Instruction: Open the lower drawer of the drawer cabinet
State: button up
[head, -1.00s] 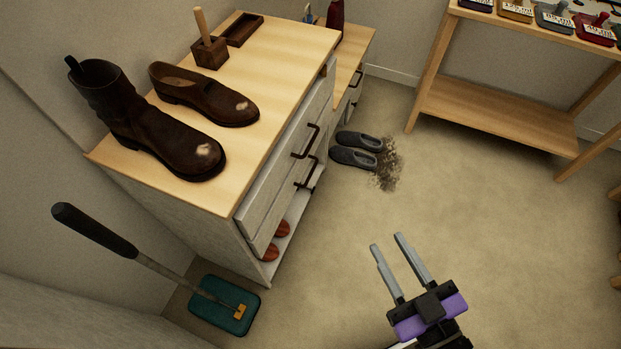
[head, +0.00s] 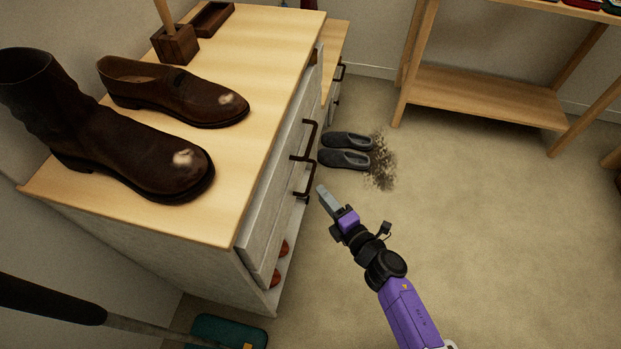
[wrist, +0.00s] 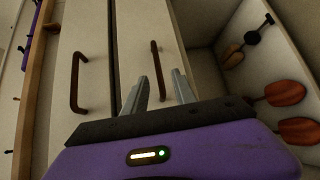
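The drawer cabinet (head: 258,232) has a light wood top and a pale front with two drawers, both shut. The lower drawer (wrist: 148,32) carries a dark bar handle (head: 305,182), which also shows in the wrist view (wrist: 157,70). The upper drawer's handle (head: 305,142) is above it and appears at left in the wrist view (wrist: 75,82). My gripper (head: 322,188) is open and empty in front of the lower handle. In the wrist view my fingers (wrist: 160,78) are apart, with the lower handle ahead between their tips. I cannot tell any contact.
A dark boot (head: 130,150) and a brown shoe (head: 180,92) stand on the cabinet top. Grey slippers (head: 345,158) lie on the floor beside a dirt patch (head: 382,165). The floor at right is clear.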

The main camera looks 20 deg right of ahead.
aim_at(311, 179)
jog(key=shift+b+x, duration=1.1)
jog(key=shift+x, duration=2.8)
jog(key=shift+r, duration=0.15)
jog(key=shift+d, duration=0.1)
grip_shut()
